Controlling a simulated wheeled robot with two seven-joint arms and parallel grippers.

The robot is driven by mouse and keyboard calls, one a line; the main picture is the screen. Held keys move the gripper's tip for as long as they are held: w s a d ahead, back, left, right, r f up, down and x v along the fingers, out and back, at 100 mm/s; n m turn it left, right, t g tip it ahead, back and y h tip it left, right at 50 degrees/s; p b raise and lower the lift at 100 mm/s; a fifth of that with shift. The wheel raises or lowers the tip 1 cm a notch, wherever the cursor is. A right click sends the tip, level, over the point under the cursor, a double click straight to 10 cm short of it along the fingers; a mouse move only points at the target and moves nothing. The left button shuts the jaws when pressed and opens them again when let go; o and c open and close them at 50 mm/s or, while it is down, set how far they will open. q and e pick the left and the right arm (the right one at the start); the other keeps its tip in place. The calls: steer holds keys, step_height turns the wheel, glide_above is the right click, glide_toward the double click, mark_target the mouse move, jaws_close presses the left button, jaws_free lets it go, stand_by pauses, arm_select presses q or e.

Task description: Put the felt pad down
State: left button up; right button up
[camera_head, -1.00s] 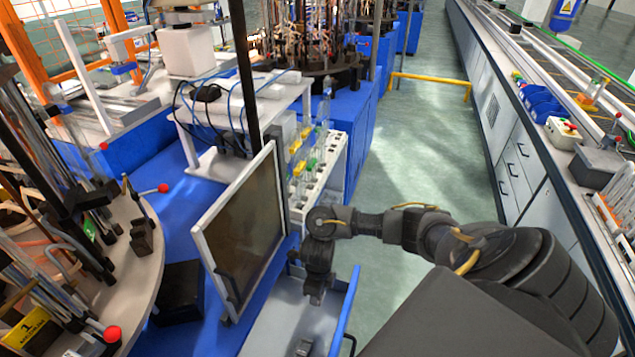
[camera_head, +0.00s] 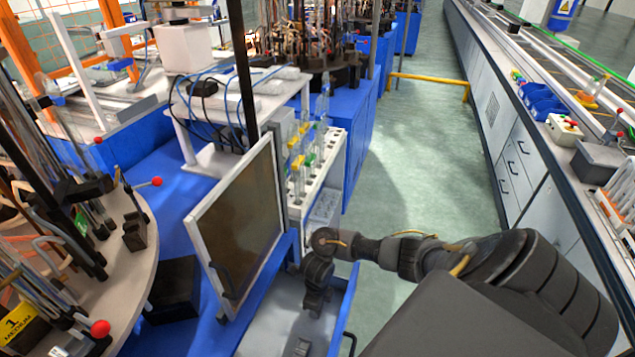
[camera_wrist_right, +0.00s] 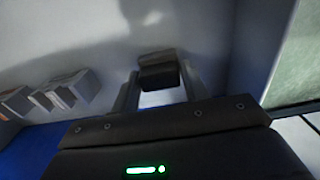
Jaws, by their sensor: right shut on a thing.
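My right gripper (camera_head: 315,306) reaches down into an open drawer (camera_head: 332,330) in the head view. The right wrist view shows its two fingers (camera_wrist_right: 158,92) shut on a small dark block, which I take to be the felt pad (camera_wrist_right: 158,72). The pad sits between the fingertips, with the pale grey drawer surface behind it. I cannot tell whether it touches that surface. In the head view the pad is hidden by the gripper. My left gripper is not in view.
A small dark object (camera_head: 302,346) lies near the drawer's front. The wrist view shows pale blocks (camera_wrist_right: 65,90) left of the fingers. A framed panel (camera_head: 238,230) stands left of the drawer, and a rack of glassware (camera_head: 318,165) behind it. Open floor (camera_head: 430,140) lies beyond the arm.

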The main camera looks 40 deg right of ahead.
steer(key=o, duration=0.9)
steer(key=shift+s+f, duration=0.1)
steer(key=shift+f, duration=0.15)
steer(key=r+p, duration=0.1)
steer(key=r, duration=0.4)
steer(key=r+p, duration=0.2)
steer(key=r, duration=0.4)
steer(key=shift+a, duration=0.2)
